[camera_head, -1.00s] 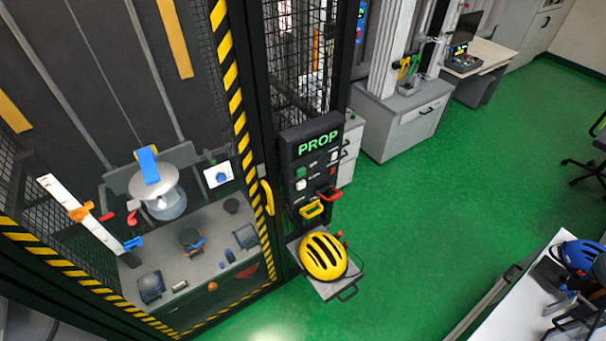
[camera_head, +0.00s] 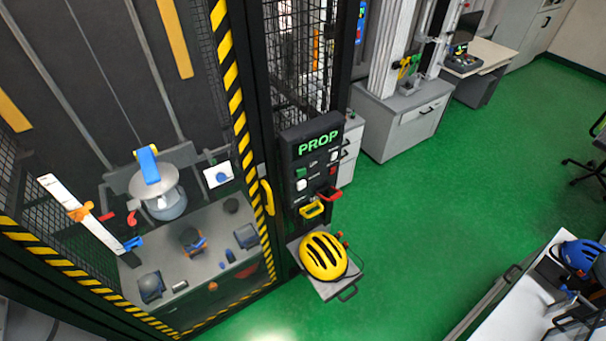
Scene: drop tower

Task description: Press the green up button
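The control panel (camera_head: 312,158) is a dark box with green lettering "PROP", mounted on the right post of the caged tower. A small green button (camera_head: 301,172) sits at the panel's upper left, below the lettering. A white button (camera_head: 301,185) is under it. Another white button (camera_head: 333,156) and a red one (camera_head: 333,170) are on the panel's right side. The button labels are too small to read. Neither of my grippers is in view.
A yellow helmet (camera_head: 323,257) rests on a small shelf below the panel. Yellow and red handles (camera_head: 312,210) stick out under the panel. The caged tower with striped edges fills the left. Green floor (camera_head: 430,205) is clear to the right. A white table (camera_head: 520,310) with a blue helmet is lower right.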

